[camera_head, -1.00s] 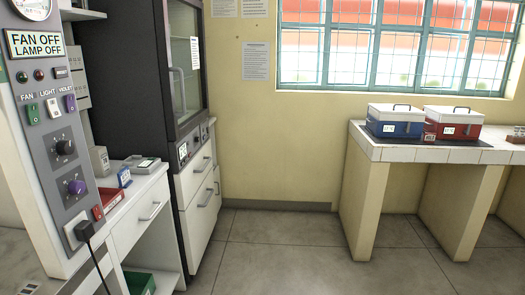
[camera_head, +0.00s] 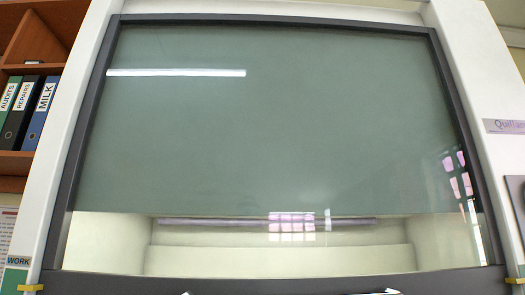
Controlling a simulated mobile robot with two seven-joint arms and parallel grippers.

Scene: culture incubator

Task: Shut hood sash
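The hood sash (camera_head: 265,120) fills most of the head view. It is a wide glass pane in a dark grey frame, and its upper part looks grey-green. Its dark bottom rail (camera_head: 270,284) runs across the lower edge of the picture, level with yellow marks on both side posts. The left yellow mark (camera_head: 30,288) is just below a "WORK" label (camera_head: 18,261). The pale hood interior (camera_head: 280,258) shows through the lower glass. What is below the rail is out of view. Small bright shapes at the bottom edge are too cut off to identify. Neither gripper can be made out.
White hood posts stand on both sides. At the left is a brown wooden shelf (camera_head: 38,62) with several binders, one a blue "MILK" binder (camera_head: 40,112). A dark fitting (camera_head: 516,196) is partly visible at the right edge. Free room below is not visible.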

